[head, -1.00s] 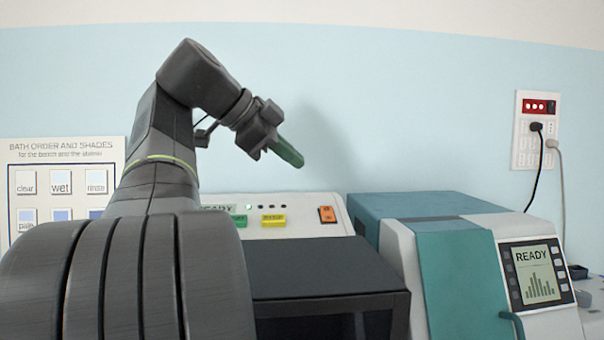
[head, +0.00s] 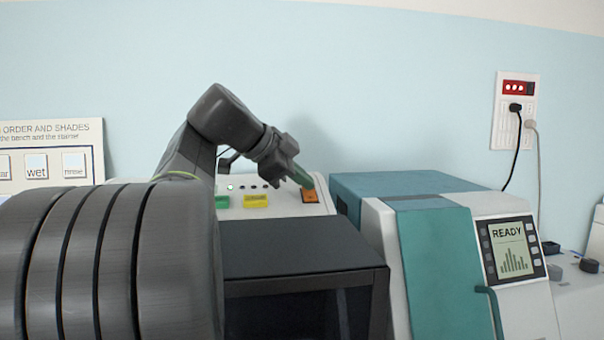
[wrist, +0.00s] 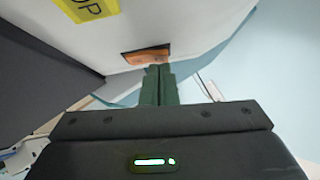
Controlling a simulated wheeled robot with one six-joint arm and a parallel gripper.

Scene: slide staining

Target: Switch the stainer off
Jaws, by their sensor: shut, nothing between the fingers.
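The stainer (head: 290,235) is a white and black machine with a sloped panel on top. Its orange rocker switch (head: 310,196) sits at the right end of that panel. My gripper (head: 306,182) is shut and empty, with its green fingertips at the upper edge of the switch. In the wrist view the fingers (wrist: 158,72) point at the orange switch (wrist: 140,55) and cover part of it. I cannot tell whether they touch it or which way the rocker is set.
A yellow button (head: 256,201) and a green button (head: 222,202) lie left of the switch. A teal and white machine (head: 440,250) with a READY screen (head: 512,248) stands close on the right. A wall outlet (head: 514,112) with plugged cords is behind it.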

